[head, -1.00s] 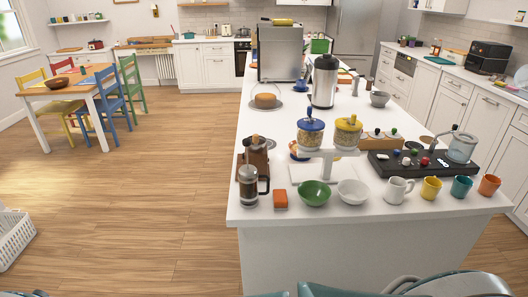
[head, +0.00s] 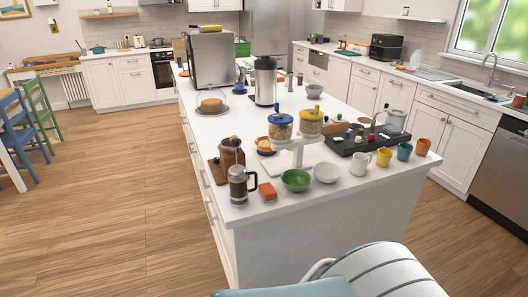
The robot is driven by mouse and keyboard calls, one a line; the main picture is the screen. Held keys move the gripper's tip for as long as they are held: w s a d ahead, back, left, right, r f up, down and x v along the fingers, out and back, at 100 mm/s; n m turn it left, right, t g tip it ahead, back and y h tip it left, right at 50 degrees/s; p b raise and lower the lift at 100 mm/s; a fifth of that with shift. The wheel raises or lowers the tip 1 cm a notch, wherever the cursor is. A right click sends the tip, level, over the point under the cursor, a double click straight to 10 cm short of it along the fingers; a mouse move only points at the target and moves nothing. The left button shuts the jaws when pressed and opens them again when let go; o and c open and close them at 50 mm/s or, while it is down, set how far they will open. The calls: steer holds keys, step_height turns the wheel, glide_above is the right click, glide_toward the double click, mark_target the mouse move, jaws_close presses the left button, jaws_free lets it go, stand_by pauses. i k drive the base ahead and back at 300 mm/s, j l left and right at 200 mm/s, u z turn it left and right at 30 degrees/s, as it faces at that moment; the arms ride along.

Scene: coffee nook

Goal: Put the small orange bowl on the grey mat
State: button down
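No grey mat can be told for certain. An orange cup (head: 422,147) stands at the right end of a row of cups near the island's right edge. My gripper is not in view.
A green bowl (head: 296,181), a white bowl (head: 326,173), an orange block (head: 267,191) and a French press (head: 240,187) crowd the near edge. A black tray (head: 345,147) stands behind the cups. A striped pale shape (head: 385,272) fills the bottom foreground. Left floor is open.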

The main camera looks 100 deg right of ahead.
mark_target(262, 144)
steer(key=i+z, duration=0.3)
steer(key=z, duration=0.2)
steer(key=i+z, duration=0.35)
steer(key=z, duration=0.15)
steer(key=i+j+z, duration=0.2)
steer(key=z, duration=0.25)
steer(key=i+l+z, duration=0.25)
steer(key=i+z, duration=0.2)
steer(key=i+l+z, duration=0.15)
steer(key=i+z, duration=0.2)
steer(key=z, duration=0.15)
steer(key=i+z, duration=0.7)
steer(key=z, duration=0.2)
steer(key=i+j+z, duration=0.15)
steer(key=z, duration=0.3)
steer(key=i+j+z, duration=0.2)
steer(key=z, duration=0.25)
steer(key=i+z, duration=0.2)
steer(key=z, duration=0.2)
steer(key=i+z, duration=0.2)
steer(key=z, duration=0.2)
steer(key=i+z, duration=0.25)
steer(key=z, duration=0.15)
steer(key=i+j+z, duration=0.15)
steer(key=z, duration=0.25)
